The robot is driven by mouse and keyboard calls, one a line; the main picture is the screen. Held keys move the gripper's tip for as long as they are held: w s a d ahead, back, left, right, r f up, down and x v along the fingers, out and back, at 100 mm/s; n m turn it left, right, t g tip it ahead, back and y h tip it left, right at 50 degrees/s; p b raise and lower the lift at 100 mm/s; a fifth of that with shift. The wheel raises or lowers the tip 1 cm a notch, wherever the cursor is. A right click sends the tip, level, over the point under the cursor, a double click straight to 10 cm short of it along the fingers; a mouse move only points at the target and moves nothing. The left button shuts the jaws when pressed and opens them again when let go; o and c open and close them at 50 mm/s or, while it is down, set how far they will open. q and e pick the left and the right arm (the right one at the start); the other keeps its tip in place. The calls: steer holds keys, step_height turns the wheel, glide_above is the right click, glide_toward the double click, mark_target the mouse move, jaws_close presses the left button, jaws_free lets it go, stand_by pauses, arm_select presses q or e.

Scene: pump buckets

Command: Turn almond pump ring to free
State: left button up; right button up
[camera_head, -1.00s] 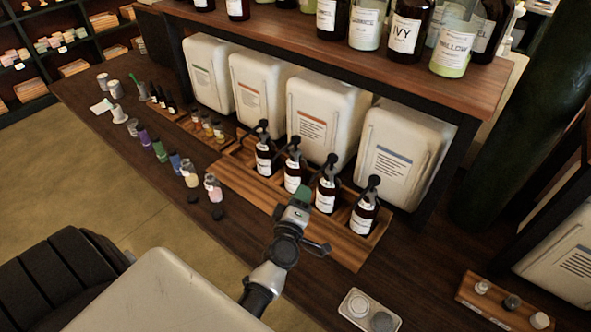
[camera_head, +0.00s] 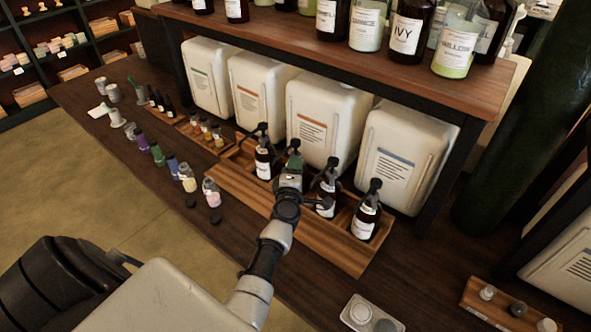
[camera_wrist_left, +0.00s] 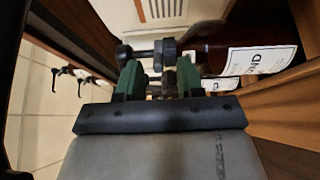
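A row of brown pump bottles with dark pump heads stands in a wooden tray (camera_head: 228,185). Their labels are too small to read in the head view, so I cannot tell which is almond. My left gripper (camera_head: 291,160) is at the second bottle from the left and covers most of it. In the left wrist view my gripper's green fingers (camera_wrist_left: 159,80) stand apart, with dark pump parts showing between and beyond them. A dark pump head (camera_wrist_left: 146,50) lies just past the fingertips, beside a brown bottle (camera_wrist_left: 225,48) with a partly visible white label. Contact is unclear. My right gripper is out of view.
White canisters (camera_head: 322,115) stand close behind the bottles, under a wooden shelf (camera_head: 350,45) with more bottles. Neighbouring pump bottles (camera_head: 366,212) stand close on the right. Small jars (camera_head: 211,192) line the left. The dark counter in front of the tray is mostly clear.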

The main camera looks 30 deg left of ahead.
arm_select(q)
steer(key=shift+w+a+r, duration=0.1)
steer(key=shift+w+a, duration=0.15)
steer(key=shift+w, duration=0.2)
jaws_close()
steer(key=shift+w+d+n+g+y, duration=0.2)
steer(key=shift+d+n+g+y, duration=0.1)
steer(key=shift+n+g+y, duration=0.65)
steer(key=shift+t, duration=0.25)
jaws_free()
steer(key=shift+s, duration=0.1)
